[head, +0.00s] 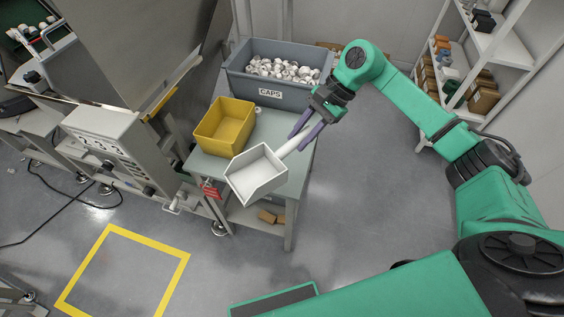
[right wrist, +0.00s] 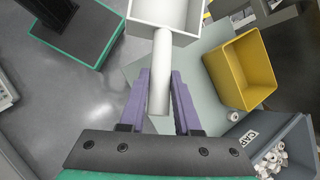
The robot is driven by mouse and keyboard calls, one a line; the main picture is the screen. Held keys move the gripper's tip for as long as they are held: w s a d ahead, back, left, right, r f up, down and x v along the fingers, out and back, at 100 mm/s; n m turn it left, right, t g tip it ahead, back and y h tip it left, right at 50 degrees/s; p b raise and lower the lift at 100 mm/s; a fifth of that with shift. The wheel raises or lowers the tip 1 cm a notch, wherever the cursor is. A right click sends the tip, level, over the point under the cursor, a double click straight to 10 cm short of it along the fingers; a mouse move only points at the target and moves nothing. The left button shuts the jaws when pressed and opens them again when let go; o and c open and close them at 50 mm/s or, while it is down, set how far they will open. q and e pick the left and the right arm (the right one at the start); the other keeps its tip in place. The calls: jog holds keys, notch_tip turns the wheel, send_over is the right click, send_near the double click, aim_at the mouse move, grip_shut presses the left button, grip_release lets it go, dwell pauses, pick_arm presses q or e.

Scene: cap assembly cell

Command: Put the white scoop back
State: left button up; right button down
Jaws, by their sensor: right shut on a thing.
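The white scoop (head: 257,173) is an open box with a round handle, seen in the head view over the front part of the small table (head: 303,163). My right gripper (head: 307,133) is shut on the scoop's handle. In the right wrist view the handle of the scoop (right wrist: 161,70) lies between the purple fingers of the gripper (right wrist: 160,95), with the box part beyond the fingertips. The scoop looks empty. Whether it touches the table is hard to tell; it appears held above it. My left gripper is out of view.
A yellow bin (head: 224,125) stands on the table, left of the scoop. Behind it is a grey crate (head: 270,92) labelled CAPS, full of white caps. A grey machine (head: 110,140) stands to the left. A shelf (head: 480,60) with boxes is at the right. Open floor lies in front.

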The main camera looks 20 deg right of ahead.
jog(key=d+m, duration=0.1)
jog(key=w+d+m+t+b, duration=0.1)
jog(key=d+m+t, duration=0.1)
jog(key=shift+w+d+m+b, duration=0.3)
jog(key=shift+w+d, duration=0.05)
jog(key=w+d+r+m+t+h+b, duration=0.1)
jog(key=d+r+m+t+h+b, duration=0.15)
jog(key=d+r+m, duration=0.4)
notch_tip(320, 180, down, 20)
jog(key=p, duration=0.1)
jog(key=shift+w+a+p, duration=0.25)
jog(key=shift+a+p, duration=0.1)
jog(key=shift+a, duration=0.05)
jog(key=c, duration=0.6)
grip_release()
jog(key=shift+t, duration=0.25)
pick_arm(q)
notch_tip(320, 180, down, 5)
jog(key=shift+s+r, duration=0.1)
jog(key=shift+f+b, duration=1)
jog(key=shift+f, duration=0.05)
pick_arm(e)
jog(key=shift+v, duration=5.95)
